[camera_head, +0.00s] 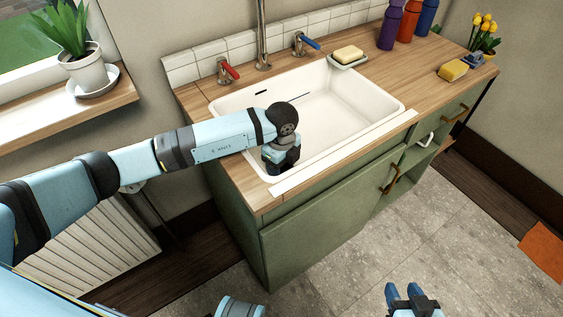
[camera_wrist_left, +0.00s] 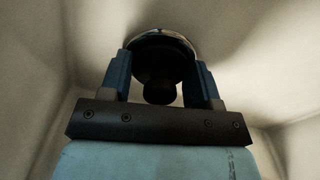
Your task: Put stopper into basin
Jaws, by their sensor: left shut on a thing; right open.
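The white basin (camera_head: 350,105) is set into the wooden counter. My left arm reaches over its near left side, and my left gripper (camera_head: 280,170) points down inside the basin there. In the left wrist view, my left gripper (camera_wrist_left: 160,85) is shut on the dark round stopper (camera_wrist_left: 160,58), which has a shiny rim and a small knob. Pale basin walls surround it in that view. Whether the stopper touches the basin floor or the drain, I cannot tell. In the head view the stopper is hidden by my gripper. My right gripper (camera_head: 412,294) is open and empty, over the floor in front of the cabinet.
A faucet (camera_head: 262,40) stands behind the basin between a red tap (camera_head: 228,70) and a blue tap (camera_head: 306,43). A soap dish with yellow soap (camera_head: 348,54) sits at the back rim. Bottles (camera_head: 408,20) and a sponge (camera_head: 452,70) stand on the right counter.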

